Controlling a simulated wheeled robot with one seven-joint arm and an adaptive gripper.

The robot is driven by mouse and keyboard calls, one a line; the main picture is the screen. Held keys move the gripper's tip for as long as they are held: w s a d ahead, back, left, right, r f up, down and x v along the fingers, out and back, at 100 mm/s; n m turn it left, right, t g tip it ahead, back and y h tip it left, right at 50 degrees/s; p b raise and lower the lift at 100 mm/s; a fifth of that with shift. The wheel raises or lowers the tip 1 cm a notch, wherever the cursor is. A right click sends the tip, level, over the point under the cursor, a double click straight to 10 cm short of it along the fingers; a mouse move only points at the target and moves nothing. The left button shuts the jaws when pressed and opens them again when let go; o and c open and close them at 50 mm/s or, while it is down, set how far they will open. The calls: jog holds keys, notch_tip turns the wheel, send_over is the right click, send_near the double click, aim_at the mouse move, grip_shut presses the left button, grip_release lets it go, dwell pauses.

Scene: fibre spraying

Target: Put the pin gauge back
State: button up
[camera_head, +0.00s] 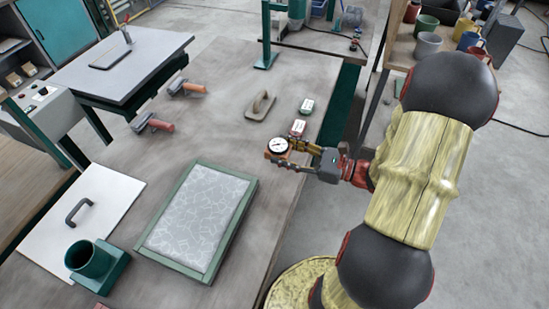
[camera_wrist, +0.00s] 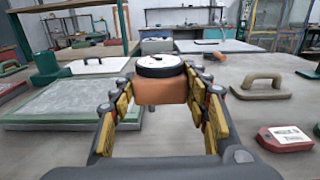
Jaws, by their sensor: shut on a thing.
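The pin gauge has a round white dial face (camera_head: 278,146) on an orange-brown block. My gripper (camera_head: 287,155) is shut on it near the right edge of the big grey table (camera_head: 225,150). In the wrist view the pin gauge (camera_wrist: 160,90) sits upright between the two yellow-padded fingers (camera_wrist: 163,100), dial facing up.
A red labelled box (camera_head: 298,128) lies just behind the gauge, with a green one (camera_head: 307,106) beyond. A float with a handle (camera_head: 260,106) is behind left. A green-framed fibre panel (camera_head: 247,203) lies to the front left. Bare table lies between.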

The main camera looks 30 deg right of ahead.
jog(key=w+f+b, duration=0.1)
jog(key=w+f, duration=0.1)
jog(key=w+d+f+b, duration=0.1)
jog(key=w+f, duration=0.1)
jog(key=w+f+b, duration=0.1)
jog(key=w+f, duration=0.1)
jog(key=shift+w+d+f, duration=0.2)
jog(key=shift+w+d, duration=0.15)
jog(key=shift+w+f, duration=0.2)
jog(key=shift+f, duration=0.15)
jog(key=shift+w+f+b, duration=0.1)
jog(key=shift+f+b, duration=1.1)
jog(key=shift+f, duration=0.25)
jog(key=shift+f, duration=0.1)
jog(key=o, duration=1.5)
